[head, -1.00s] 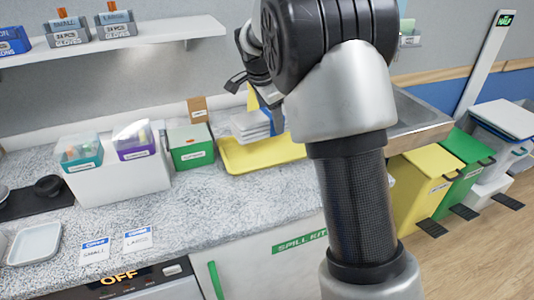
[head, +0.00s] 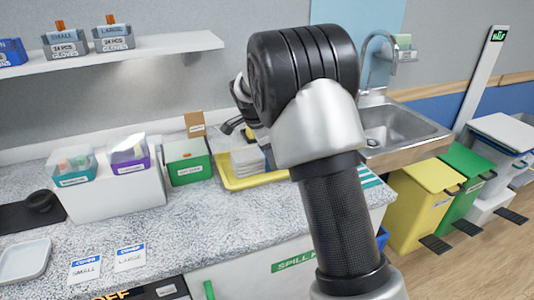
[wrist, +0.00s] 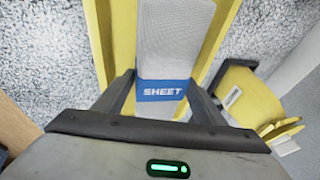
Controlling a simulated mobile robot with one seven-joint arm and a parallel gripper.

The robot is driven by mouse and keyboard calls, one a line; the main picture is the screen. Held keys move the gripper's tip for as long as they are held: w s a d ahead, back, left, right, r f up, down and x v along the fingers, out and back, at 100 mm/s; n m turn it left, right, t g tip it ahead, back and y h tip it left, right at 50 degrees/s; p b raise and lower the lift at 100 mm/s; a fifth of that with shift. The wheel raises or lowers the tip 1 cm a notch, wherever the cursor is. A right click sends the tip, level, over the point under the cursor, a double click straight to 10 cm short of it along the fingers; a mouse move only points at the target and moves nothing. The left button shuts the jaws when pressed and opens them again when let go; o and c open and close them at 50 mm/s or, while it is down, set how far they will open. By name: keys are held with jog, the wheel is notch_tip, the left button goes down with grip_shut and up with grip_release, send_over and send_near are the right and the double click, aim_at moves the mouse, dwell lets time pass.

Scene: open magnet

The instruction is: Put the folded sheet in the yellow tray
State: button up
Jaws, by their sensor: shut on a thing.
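The folded sheet (wrist: 174,40) is white with a blue band marked SHEET, seen in the wrist view between the two fingers of my gripper (wrist: 165,88). The fingers are shut on its sides near the band. The yellow tray (wrist: 103,35) shows on both sides of the sheet. I cannot tell whether the sheet touches the tray floor. My arm hides the tray's right part and most of my gripper.
A green box (head: 188,168) stands left of the tray. A white stand (head: 118,192) with teal and purple bins is farther left. A sink (head: 395,130) is at the right, with yellow (head: 420,205) and green (head: 465,180) floor bins in front. A shelf (head: 130,58) hangs above.

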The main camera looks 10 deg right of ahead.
jog(key=o, duration=1.5)
jog(key=shift+f, duration=0.1)
jog(key=shift+o, duration=0.2)
jog(key=p+v, duration=0.1)
jog(key=v, duration=1.1)
jog(key=s+d+r+n+y, duration=0.15)
jog(key=s+r+n, duration=0.3)
jog(key=s, duration=0.45)
jog(key=s+d+n+t+y, duration=0.1)
jog(key=s+n, duration=1)
jog(key=s, duration=1.4)
jog(key=shift+s+d+f+t, duration=0.35)
jog(key=shift+d+f+t, duration=0.05)
jog(key=shift+f+t, duration=0.1)
jog(key=shift+n, duration=0.25)
